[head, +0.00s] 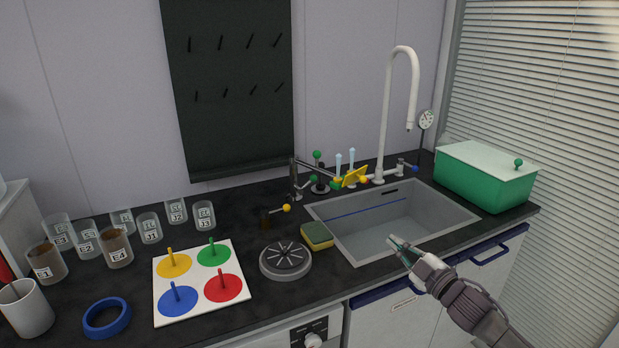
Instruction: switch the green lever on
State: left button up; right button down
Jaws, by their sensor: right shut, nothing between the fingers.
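Small fittings with coloured knobs stand on the dark counter behind the sink. An upper green knob (317,155) sits on a short upright stem. A lower green knob (313,178) is on an arm beside the black stand. I cannot tell for sure which of these belongs to the green lever, nor its on or off position. My right gripper (396,241) is shut and empty over the front part of the sink, to the right of and nearer than the knobs, touching none of them. My left gripper is out of view.
The grey sink (345,250) has a tall white tap (386,110) behind it. A blue knob (415,168) and yellow knobs (286,208) are nearby. A sponge (317,236) lies at the sink's left edge. A green box (480,187) stands right; cups and a peg board (200,285) stand left.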

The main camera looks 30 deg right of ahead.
aim_at(299, 191)
jog(key=i, duration=0.95)
